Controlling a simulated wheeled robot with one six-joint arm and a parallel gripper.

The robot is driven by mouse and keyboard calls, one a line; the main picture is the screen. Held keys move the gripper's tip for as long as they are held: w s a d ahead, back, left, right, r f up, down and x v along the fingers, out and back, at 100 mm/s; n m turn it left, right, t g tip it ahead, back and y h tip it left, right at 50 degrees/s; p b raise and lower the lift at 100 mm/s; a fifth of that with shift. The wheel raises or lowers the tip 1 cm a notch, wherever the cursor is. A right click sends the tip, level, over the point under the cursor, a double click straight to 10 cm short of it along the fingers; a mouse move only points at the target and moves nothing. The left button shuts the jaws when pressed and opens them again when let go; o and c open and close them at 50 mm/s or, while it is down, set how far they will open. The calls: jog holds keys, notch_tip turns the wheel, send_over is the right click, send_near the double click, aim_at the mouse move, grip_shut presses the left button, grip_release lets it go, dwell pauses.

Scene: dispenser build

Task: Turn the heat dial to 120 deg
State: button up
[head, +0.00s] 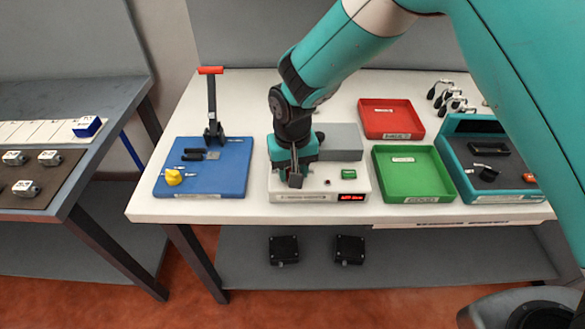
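My gripper (294,180) points down over the left part of a white device (320,192) in the middle of the white table. The device has a green button or switch (348,174), a small dark red spot (327,182) and a red lit display (351,197) too small to read. A heat dial cannot be made out; the spot under my gripper is hidden by it. Whether my fingers are open or shut, or touch anything, cannot be told.
A blue board (205,183) with an upright red-handled lever (211,90) and a yellow piece (174,177) lies left. A grey block (341,142) stands behind the device. A red tray (391,112), a green tray (421,191) and a teal box (460,185) lie right.

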jog(key=o, duration=0.9)
notch_tip(320, 180, up, 18)
jog(key=b, duration=0.2)
jog(key=shift+f+b, duration=0.25)
jog(key=shift+b, duration=0.05)
